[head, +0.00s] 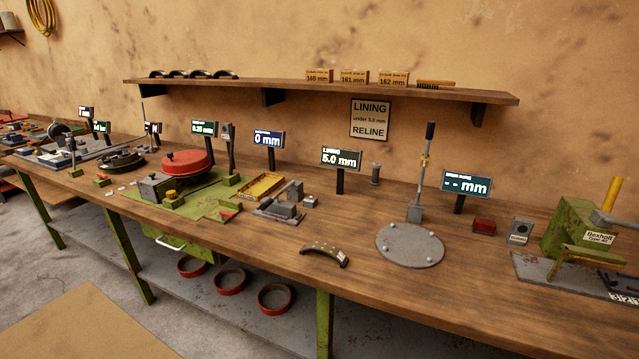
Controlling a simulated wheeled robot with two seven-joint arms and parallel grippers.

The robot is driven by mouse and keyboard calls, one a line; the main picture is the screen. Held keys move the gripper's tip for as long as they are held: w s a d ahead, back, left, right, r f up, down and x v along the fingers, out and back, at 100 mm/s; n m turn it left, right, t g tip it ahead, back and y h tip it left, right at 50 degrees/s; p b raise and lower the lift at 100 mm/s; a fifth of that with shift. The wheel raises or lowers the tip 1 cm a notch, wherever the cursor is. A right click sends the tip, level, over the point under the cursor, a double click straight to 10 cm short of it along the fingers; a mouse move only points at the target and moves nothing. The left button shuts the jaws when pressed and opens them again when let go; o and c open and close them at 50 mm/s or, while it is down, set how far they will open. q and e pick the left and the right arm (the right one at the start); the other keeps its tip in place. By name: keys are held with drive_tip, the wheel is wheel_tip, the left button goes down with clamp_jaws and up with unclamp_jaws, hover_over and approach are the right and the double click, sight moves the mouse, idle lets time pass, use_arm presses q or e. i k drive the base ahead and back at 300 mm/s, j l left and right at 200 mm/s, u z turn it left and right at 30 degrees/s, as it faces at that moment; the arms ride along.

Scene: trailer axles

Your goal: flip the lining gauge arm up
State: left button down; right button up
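The lining display (341,158) reads 5.0 mm on a short post at the back of the bench. A small low grey fixture (282,208) with a block on it sits in front and to the left of this display. It may be the lining gauge, but its arm is too small to make out. A curved brake shoe (325,252) lies near the front edge. Neither of my grippers is in view.
The wooden bench (370,290) has free room at its front right. A green machine (580,228) stands at the right end. A shelf (320,88) runs above the bench.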

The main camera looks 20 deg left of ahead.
sight(266, 204)
drive_tip(key=i+j+z, duration=0.1)
drive_tip(key=j, duration=0.65)
drive_tip(key=i+j+z, duration=0.1)
drive_tip(key=j, duration=0.7)
drive_tip(key=i+j+z, duration=0.15)
drive_tip(key=j, duration=0.65)
drive_tip(key=i+j+z, duration=0.1)
drive_tip(key=j, duration=0.65)
